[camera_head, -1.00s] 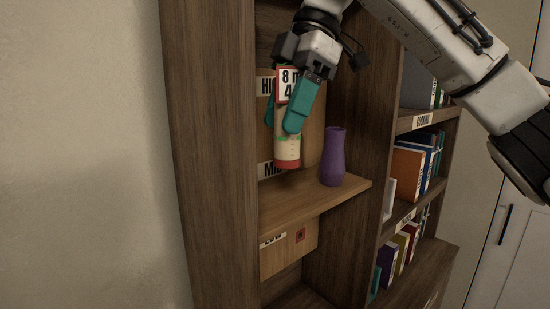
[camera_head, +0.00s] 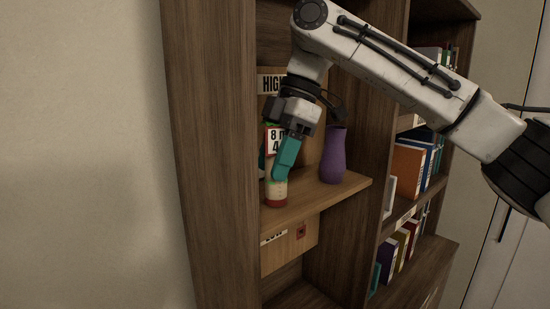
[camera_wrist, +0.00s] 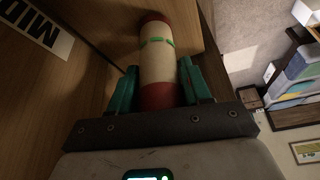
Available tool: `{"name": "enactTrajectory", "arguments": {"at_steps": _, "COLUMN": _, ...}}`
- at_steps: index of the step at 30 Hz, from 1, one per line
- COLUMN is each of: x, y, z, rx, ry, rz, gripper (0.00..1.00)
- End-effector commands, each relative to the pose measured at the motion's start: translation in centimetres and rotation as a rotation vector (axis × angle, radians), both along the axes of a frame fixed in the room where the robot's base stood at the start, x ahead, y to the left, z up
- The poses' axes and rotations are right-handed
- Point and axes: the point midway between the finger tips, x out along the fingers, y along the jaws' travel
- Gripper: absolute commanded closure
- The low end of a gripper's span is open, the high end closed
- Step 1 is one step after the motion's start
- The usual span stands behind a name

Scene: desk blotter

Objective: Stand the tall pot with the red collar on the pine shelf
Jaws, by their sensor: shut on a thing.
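The tall cream pot (camera_head: 277,192) has red bands at its ends and a thin green ring, also seen in the wrist view (camera_wrist: 157,65). My gripper (camera_head: 281,176) has its teal fingers closed on either side of the pot, which shows between them in the wrist view (camera_wrist: 160,88). The pot looks upright over the left part of the light wooden middle shelf (camera_head: 318,200). Its base is at or just above the board; I cannot tell whether it touches. My fingers hide part of the pot.
A purple vase (camera_head: 334,156) stands on the same shelf, right of the pot. The cabinet's left side panel (camera_head: 212,150) is close on the left. A HIGH label (camera_head: 271,84) is on the back panel. Books (camera_head: 409,168) fill the bay to the right.

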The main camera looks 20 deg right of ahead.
Motion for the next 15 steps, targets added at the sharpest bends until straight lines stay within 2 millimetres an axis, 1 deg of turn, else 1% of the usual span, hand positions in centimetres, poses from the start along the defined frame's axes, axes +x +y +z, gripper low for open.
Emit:
{"name": "enactTrajectory", "arguments": {"at_steps": 3, "x": -0.01, "y": 0.02, "z": -0.14, "rx": 0.001, "ry": 0.001, "rz": 0.0, "gripper": 0.84}}
{"name": "enactTrajectory", "arguments": {"at_steps": 4, "x": -0.01, "y": 0.01, "z": -0.19, "rx": 0.001, "ry": 0.001, "rz": 0.0, "gripper": 0.51}}
{"name": "enactTrajectory", "arguments": {"at_steps": 12, "x": -0.01, "y": 0.0, "z": -0.14, "rx": 0.0, "ry": 0.0, "rz": 0.0, "gripper": 0.27}}
{"name": "enactTrajectory", "arguments": {"at_steps": 15, "x": -0.01, "y": -0.01, "z": -0.14, "rx": 0.0, "ry": 0.0, "rz": 0.0, "gripper": 0.27}}
